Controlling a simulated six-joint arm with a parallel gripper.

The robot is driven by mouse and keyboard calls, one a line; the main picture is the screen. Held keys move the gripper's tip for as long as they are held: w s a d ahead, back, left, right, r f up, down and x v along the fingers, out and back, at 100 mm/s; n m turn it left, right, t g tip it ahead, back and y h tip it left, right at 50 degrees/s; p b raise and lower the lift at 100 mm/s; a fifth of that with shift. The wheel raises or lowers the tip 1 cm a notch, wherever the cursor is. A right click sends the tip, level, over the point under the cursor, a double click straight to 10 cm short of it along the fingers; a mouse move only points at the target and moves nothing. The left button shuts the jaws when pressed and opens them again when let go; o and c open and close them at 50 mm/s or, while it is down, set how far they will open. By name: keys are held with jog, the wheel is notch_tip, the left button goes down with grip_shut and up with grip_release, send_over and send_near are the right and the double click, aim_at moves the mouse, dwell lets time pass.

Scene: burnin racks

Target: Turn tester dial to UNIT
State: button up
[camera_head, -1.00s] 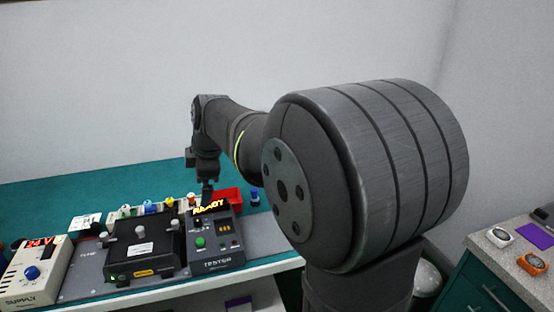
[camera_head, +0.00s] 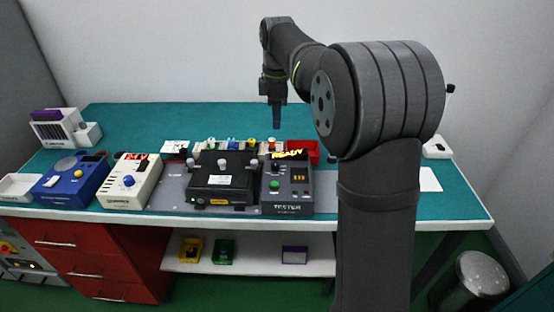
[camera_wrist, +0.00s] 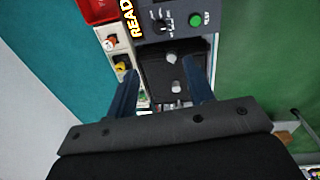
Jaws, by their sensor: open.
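The tester (camera_head: 300,205) is a dark grey box at the right end of the row on the bench, with a lit yellow READY sign (camera_head: 287,154). Its black dial (camera_wrist: 158,25) shows in the wrist view beside a green button (camera_wrist: 195,19); the dial's setting is too small to read. My gripper (camera_head: 277,127) points down and appears above the rear of the tester area in the head view. In the wrist view my gripper (camera_wrist: 159,69) is open and empty, its fingers apart over a black fixture (camera_wrist: 172,75), with the dial beyond the fingertips.
A red bin (camera_head: 306,152) is behind the tester. The teal bench behind the row is mostly clear.

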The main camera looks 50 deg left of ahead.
aim_at(275, 163)
jog(key=f, duration=1.1)
jog(key=a+f, duration=0.1)
jog(key=f, duration=0.5)
jog(key=shift+w+f, duration=0.15)
jog(key=shift+w, duration=0.15)
jog(key=c, duration=1)
jog(key=shift+m, duration=0.4)
jog(key=m, duration=0.3)
jog(key=shift+m+h, duration=0.3)
jog(key=shift+m, duration=1.8)
